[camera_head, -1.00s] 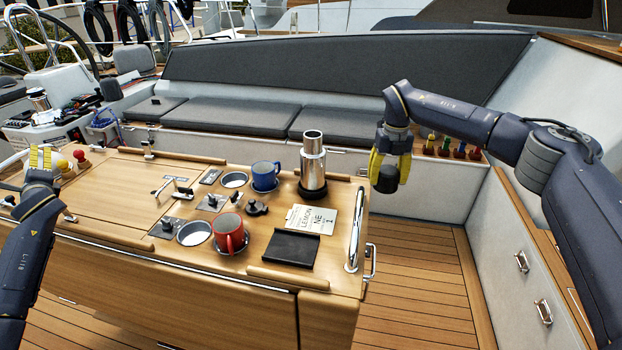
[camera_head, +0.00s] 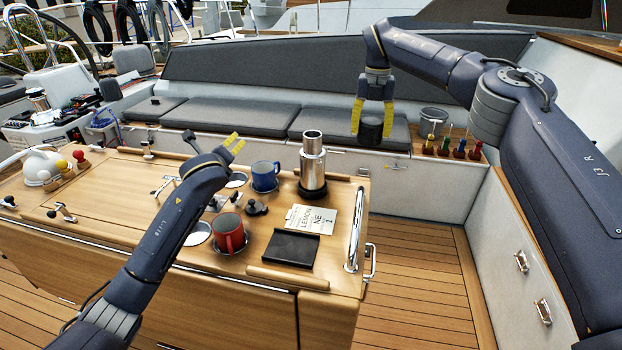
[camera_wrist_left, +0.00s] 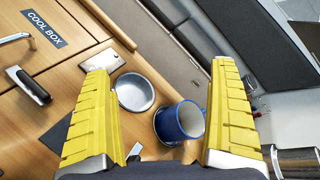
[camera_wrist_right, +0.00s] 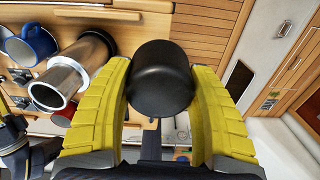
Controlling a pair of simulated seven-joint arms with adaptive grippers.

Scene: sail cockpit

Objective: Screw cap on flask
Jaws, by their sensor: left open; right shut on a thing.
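The steel flask (camera_head: 312,160) stands upright and uncapped in a dark round holder at the right end of the table; it also shows in the right wrist view (camera_wrist_right: 68,78). My right gripper (camera_head: 372,122) is shut on the black cap (camera_wrist_right: 160,78). My left gripper (camera_head: 236,143) is open and empty above the table, left of the flask. In the left wrist view, the blue mug (camera_wrist_left: 180,122) shows between its fingers (camera_wrist_left: 160,110).
The blue mug (camera_head: 264,176) and red mug (camera_head: 230,233) stand left of the flask. A Lemon card (camera_head: 312,219) and a black tray (camera_head: 291,248) lie in front. A chrome rail (camera_head: 355,230) edges the table's right end.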

